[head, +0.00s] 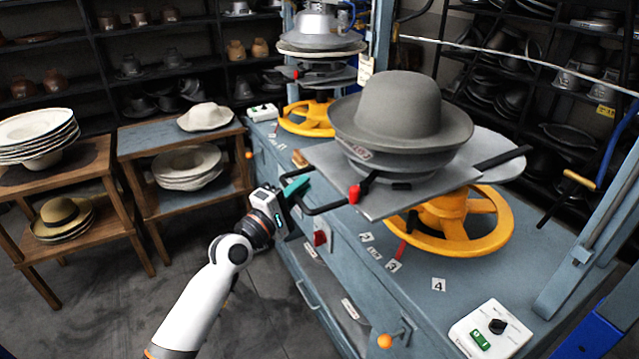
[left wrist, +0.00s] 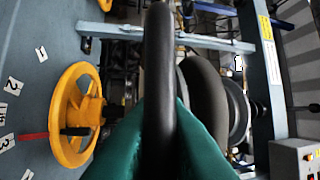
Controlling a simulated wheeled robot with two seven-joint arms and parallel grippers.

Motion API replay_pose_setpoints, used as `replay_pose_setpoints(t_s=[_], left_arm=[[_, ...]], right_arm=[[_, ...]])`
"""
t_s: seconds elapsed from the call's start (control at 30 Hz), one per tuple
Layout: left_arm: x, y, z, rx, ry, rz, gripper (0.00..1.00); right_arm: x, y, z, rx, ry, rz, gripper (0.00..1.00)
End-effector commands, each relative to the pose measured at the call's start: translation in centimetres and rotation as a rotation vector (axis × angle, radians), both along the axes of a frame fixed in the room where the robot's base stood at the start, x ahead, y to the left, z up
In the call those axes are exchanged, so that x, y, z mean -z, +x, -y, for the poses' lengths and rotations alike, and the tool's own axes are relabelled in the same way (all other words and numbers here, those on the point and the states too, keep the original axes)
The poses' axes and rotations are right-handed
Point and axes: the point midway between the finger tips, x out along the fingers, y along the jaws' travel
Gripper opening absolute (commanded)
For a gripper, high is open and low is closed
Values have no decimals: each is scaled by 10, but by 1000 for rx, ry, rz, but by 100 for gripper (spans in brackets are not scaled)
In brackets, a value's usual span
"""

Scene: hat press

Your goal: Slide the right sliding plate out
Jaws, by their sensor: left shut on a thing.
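The right sliding plate (head: 385,203) is a grey metal sheet on the blue press bench. A grey hat (head: 400,115) on a dark mould sits on it. A black bent handle (head: 325,211) sticks out from the plate's left side, near a red knob (head: 354,194). My left gripper (head: 297,188) is at that handle, with its teal fingers shut on the bar. In the left wrist view the teal fingers (left wrist: 163,125) close around the black bar (left wrist: 158,50). My right gripper is not in view.
A yellow handwheel (head: 480,243) lies under the plate. A white control box (head: 492,328) sits at the bench's front right. A second press with a yellow wheel (head: 306,124) stands behind. Wooden hat tables (head: 128,141) stand left, with open floor before them.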

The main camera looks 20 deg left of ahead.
Motion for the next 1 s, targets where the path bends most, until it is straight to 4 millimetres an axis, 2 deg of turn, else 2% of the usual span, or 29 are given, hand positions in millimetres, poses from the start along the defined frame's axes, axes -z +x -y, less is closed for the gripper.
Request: replay_pose_setpoints(t_s=[0.23, 0.67, 0.7, 0.8, 1.0], left_arm=[[2, -16, -12, 1, 3, -4, 0], [3, -18, -14, 0, 1, -5, 0], [3, -18, -14, 0, 2, -6, 17], [2, -18, -14, 0, 1, -4, 34], [1, -18, -14, 0, 1, -2, 34]], right_arm=[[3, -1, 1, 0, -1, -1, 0], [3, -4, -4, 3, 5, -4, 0], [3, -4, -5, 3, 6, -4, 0], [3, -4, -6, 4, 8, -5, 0], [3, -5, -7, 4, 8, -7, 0]])
